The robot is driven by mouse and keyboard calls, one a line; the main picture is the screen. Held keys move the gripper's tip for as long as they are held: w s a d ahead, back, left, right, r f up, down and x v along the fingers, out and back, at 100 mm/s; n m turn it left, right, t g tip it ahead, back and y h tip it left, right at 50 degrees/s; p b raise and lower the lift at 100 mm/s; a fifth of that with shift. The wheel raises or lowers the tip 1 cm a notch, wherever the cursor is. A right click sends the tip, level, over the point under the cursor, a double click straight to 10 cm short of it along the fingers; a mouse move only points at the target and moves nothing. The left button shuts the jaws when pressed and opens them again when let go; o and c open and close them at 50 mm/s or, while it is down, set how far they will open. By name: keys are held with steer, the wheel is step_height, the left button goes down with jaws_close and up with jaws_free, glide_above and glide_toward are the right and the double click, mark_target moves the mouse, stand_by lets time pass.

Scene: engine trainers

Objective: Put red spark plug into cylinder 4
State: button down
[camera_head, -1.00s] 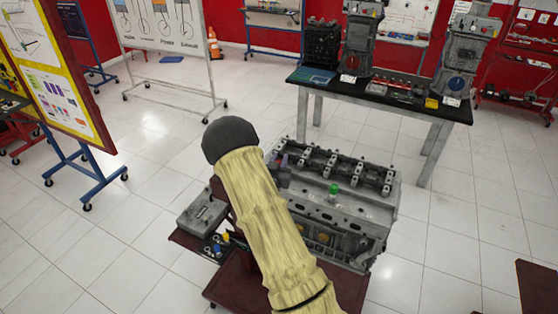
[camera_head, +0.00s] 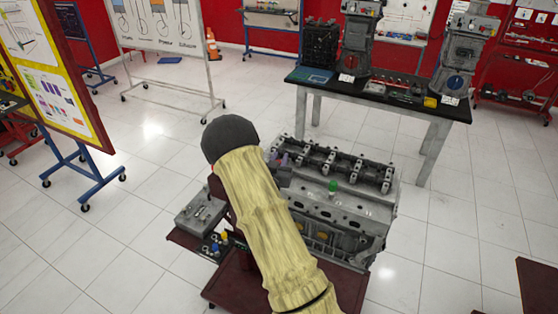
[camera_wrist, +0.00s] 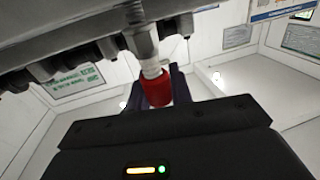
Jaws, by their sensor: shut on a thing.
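The red spark plug (camera_wrist: 157,90) is in my gripper (camera_wrist: 160,86) in the wrist view. Its red end is between the dark purplish fingers, and its pale metal end points toward the grey engine part at the top of the picture. I cannot tell whether its tip touches the engine. In the head view my gripper (camera_head: 282,161) is at the left end of the engine block (camera_head: 345,214), partly behind my arm, and the red plug cannot be made out there. A green plug (camera_head: 333,186) stands upright in the block's top face. The hole for cylinder 4 cannot be identified.
A grey tray (camera_head: 201,214) and small coloured parts (camera_head: 222,240) are left of the engine, on a dark red stand (camera_head: 235,287). A black-topped table (camera_head: 395,94) with engine models stands behind.

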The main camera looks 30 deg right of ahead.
steer(key=shift+w+f+b, duration=0.1)
steer(key=shift+f+b, duration=0.15)
steer(key=shift+b, duration=0.05)
steer(key=shift+a+f+b, duration=0.1)
steer(key=shift+f+b, duration=0.25)
steer(key=shift+b, duration=0.15)
stand_by(0.7)
steer(key=c, duration=1.2)
jaws_free()
steer(key=shift+o, duration=0.2)
steer(key=shift+s+a+f+b, duration=0.1)
steer(key=shift+s+a+b, duration=0.25)
steer(key=shift+s+a, duration=0.1)
steer(key=b+v, duration=0.6)
steer(key=v, duration=1)
